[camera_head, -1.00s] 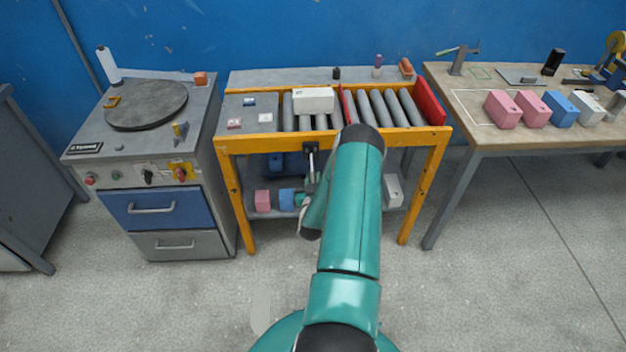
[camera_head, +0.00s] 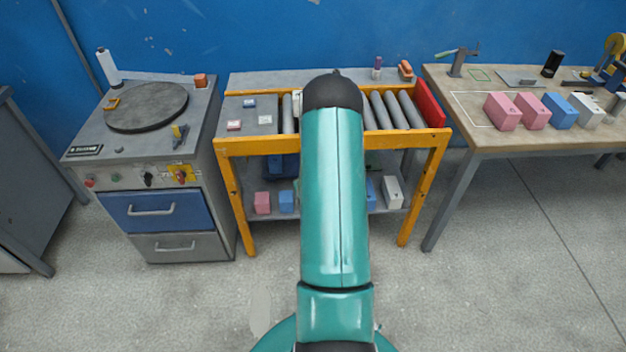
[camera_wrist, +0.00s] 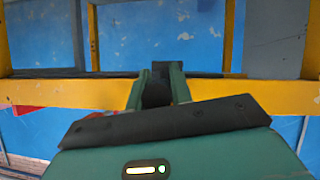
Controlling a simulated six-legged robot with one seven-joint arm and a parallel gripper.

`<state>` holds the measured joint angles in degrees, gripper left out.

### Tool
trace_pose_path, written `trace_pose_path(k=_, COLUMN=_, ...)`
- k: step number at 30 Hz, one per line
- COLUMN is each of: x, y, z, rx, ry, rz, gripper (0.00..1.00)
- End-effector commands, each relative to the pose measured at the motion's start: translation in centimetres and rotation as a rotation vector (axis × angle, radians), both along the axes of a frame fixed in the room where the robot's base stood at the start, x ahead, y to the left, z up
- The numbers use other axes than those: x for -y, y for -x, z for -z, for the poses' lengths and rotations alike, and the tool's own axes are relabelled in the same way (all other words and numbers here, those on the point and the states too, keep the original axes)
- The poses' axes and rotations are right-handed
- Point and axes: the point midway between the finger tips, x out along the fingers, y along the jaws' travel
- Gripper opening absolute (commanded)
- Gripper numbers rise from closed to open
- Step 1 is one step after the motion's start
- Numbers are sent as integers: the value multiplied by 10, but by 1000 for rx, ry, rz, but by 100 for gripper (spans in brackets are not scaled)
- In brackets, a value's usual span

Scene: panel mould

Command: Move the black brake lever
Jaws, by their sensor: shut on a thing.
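The black brake lever (camera_wrist: 157,93) shows in the wrist view as a dark piece between my two green fingers, at the front yellow rail. My gripper (camera_wrist: 161,74) is shut on it. The lever's lower part and the exact contact are hard to make out behind the dark gripper edge. In the head view my teal arm covers both the lever and the gripper.
The yellow-framed roller table (camera_head: 236,146) stands ahead, with coloured blocks on its lower shelf. A grey cabinet (camera_head: 203,160) with a round plate (camera_head: 146,106) is on the left. A wooden bench (camera_head: 468,110) with several blocks is on the right. Open floor lies in front.

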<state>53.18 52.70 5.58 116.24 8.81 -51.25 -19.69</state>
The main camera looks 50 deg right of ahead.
Motion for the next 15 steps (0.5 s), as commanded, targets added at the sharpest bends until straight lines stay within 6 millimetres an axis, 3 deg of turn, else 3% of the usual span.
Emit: trace_pose_path(k=15, x=3, y=-4, z=-39, rx=-267, ry=-302, rz=-1, gripper=0)
